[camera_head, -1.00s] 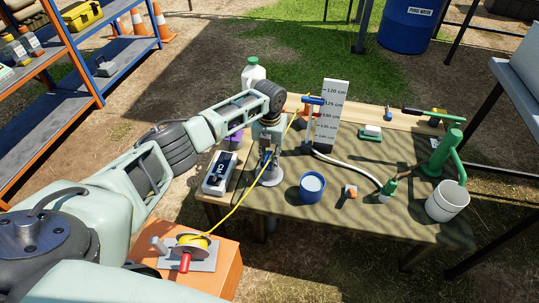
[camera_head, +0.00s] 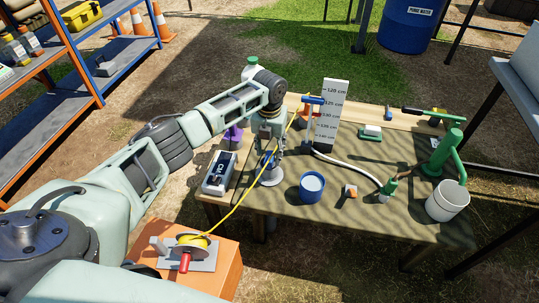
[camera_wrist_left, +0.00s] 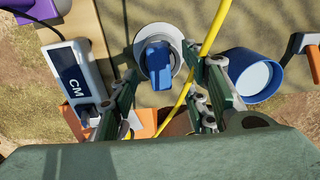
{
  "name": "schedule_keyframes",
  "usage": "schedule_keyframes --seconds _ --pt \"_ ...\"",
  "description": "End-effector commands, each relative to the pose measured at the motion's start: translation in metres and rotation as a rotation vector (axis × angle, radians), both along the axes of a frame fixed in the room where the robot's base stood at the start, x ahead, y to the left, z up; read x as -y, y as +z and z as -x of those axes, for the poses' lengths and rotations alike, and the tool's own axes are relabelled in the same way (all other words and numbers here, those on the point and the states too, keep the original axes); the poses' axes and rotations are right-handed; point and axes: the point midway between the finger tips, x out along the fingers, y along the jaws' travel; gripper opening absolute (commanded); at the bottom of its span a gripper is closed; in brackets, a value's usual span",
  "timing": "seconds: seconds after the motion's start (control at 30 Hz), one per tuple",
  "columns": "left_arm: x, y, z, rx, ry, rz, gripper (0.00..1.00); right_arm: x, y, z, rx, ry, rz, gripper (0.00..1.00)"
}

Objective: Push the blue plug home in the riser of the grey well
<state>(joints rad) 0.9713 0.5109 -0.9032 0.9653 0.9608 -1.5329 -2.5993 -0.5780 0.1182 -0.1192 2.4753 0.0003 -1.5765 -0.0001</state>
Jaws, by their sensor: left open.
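The grey well (camera_head: 271,179) stands near the left end of the table, its round flange showing below my left gripper. The blue plug (camera_wrist_left: 157,66) sits at the mouth of the grey well's riser (camera_wrist_left: 173,36) in the wrist view; how deep it sits I cannot tell. Only a bit of blue shows between the fingers in the head view. My left gripper (camera_head: 269,153) points down over the well, open, with a finger on either side of the plug and gaps between. My right gripper is out of view.
A yellow tape (camera_head: 236,204) runs from a reel (camera_head: 190,246) past the well, close to my right-hand finger in the wrist view. A grey CM meter (camera_head: 219,173) lies left of the well, a blue cup (camera_head: 312,187) right. A height gauge board (camera_head: 331,112) stands behind.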

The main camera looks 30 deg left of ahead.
Motion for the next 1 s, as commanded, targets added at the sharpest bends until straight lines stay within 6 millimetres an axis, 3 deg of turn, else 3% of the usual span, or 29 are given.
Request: schedule_keyframes --seconds 0.2,0.4,0.6,1.0 --pt "0.0 0.05 -0.001 0.005 0.0 0.0 0.43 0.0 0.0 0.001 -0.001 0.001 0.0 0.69" --pt "0.0 0.08 -0.001 0.002 -0.001 0.0 0.43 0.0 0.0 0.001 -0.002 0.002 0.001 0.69" --pt "0.0 0.09 0.0 0.0 0.001 0.0 0.43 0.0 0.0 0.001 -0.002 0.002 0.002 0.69" --pt "0.0 0.09 0.0 0.0 0.0 0.0 0.43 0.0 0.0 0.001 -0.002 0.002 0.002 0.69"
